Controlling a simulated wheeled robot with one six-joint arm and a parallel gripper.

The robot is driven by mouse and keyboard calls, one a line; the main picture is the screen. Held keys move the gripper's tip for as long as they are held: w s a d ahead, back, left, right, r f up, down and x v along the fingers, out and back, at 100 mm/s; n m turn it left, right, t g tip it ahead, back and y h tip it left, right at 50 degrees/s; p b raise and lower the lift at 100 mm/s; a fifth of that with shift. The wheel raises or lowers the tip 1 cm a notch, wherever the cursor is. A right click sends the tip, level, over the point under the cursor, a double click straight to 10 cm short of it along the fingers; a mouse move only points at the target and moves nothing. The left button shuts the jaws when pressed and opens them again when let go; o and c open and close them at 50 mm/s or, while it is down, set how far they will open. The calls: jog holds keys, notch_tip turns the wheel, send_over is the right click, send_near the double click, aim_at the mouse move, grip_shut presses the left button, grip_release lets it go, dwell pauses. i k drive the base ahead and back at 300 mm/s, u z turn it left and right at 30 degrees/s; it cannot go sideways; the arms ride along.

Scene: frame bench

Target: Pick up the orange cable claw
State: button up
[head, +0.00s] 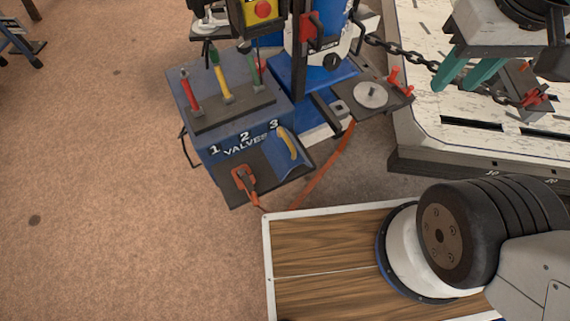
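The orange cable claw (242,178) lies on a dark sloping panel at the front of the blue valve box, with an orange cable running from it. A yellow curved handle (288,144) sits to its right on the same panel. My gripper (461,85) is at the upper right, well apart from the claw, over the edge of the white bench. Its two teal fingers are spread and nothing shows between them. Its upper part runs out of the picture.
Red, yellow and green valve levers (220,78) stand on the blue box (185,95) behind the claw. A dark chain (405,55) stretches right toward the worn white bench (420,110). A grey disc (370,95) lies on a plate between. The brown floor (100,200) at left is mostly open.

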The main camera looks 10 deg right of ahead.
aim_at(247, 183)
jog(key=z, duration=0.25)
jog(key=k, duration=0.6)
jog(key=u, duration=1.05)
jog(key=i, duration=0.45)
jog(key=z, duration=0.05)
